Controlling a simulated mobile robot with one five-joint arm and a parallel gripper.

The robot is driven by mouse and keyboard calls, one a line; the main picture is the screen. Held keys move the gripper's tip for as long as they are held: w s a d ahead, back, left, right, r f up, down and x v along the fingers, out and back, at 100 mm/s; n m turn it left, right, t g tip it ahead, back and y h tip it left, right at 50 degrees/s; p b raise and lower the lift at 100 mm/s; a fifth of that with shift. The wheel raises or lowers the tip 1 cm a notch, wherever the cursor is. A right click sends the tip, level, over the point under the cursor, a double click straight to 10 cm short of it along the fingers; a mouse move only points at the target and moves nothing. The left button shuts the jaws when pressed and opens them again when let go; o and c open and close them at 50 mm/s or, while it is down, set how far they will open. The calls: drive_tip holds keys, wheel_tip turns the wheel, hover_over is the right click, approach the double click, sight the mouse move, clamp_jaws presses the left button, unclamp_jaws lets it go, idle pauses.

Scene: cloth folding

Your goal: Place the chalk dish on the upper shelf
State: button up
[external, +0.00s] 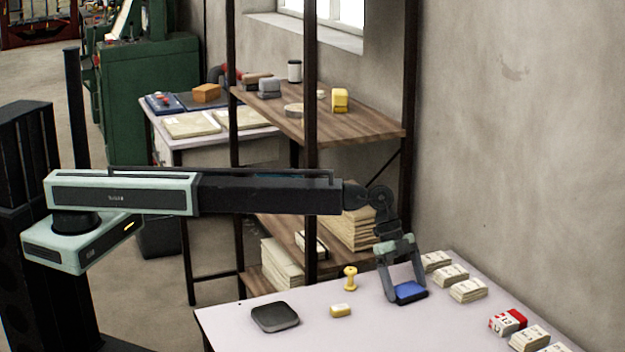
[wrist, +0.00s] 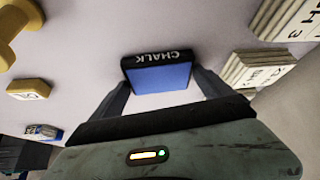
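The chalk dish (external: 409,291) is a small blue dish with a dark rim, low at the right part of the pale table. In the wrist view the chalk dish (wrist: 158,77) shows the word CHALK on its dark far side. My gripper (external: 406,292) points down with one finger on each side of the dish. In the wrist view my gripper (wrist: 160,82) has its fingertips at the dish's two side edges. Whether they press on it, I cannot tell. The upper shelf (external: 368,123) is a brown wooden board in a dark metal rack, behind and above the table.
Yellow and dark items stand on the upper shelf, with bare wood near its right end. A yellow peg (external: 350,278), a yellow block (external: 340,310) and a dark square box (external: 275,317) lie left of the dish. Paper stacks (external: 468,290) stand to its right. Rack posts (external: 310,150) rise behind my arm.

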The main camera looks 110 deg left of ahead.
sight(405, 287)
drive_tip(key=shift+c, duration=1.4)
wheel_tip(405, 287, up, 10)
drive_tip(key=p, duration=1)
